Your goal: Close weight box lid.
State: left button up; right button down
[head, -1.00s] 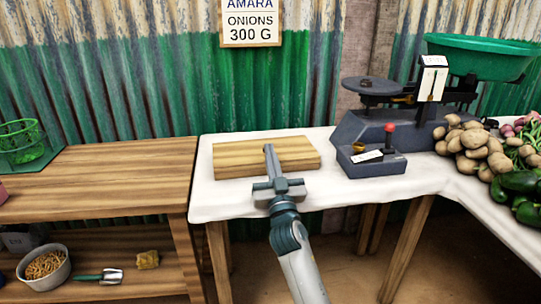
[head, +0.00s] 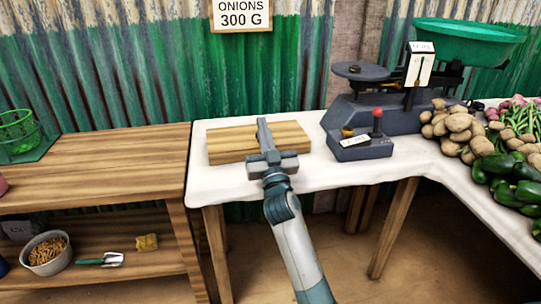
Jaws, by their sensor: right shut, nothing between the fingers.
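The weight box (head: 232,139) is a flat wooden box on the white-covered table. Its top looks flat, with the lid down over it, and no open inside shows. My right gripper (head: 264,128) is shut and empty, with its fingers over the middle of the box and hiding part of it. I cannot tell whether the fingertips touch the lid. My left gripper is not in view.
The balance (head: 395,110) with a green pan (head: 470,42) stands right of the box. Potatoes (head: 455,130) and green peppers (head: 505,170) lie at right. A wooden shelf (head: 100,165) stands at left.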

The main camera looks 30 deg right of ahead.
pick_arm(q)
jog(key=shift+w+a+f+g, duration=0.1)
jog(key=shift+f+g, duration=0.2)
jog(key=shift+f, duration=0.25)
pick_arm(e)
jog(key=v, duration=1)
jog(key=shift+r, duration=0.15)
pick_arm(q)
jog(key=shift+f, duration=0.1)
pick_arm(e)
jog(key=shift+s, duration=0.1)
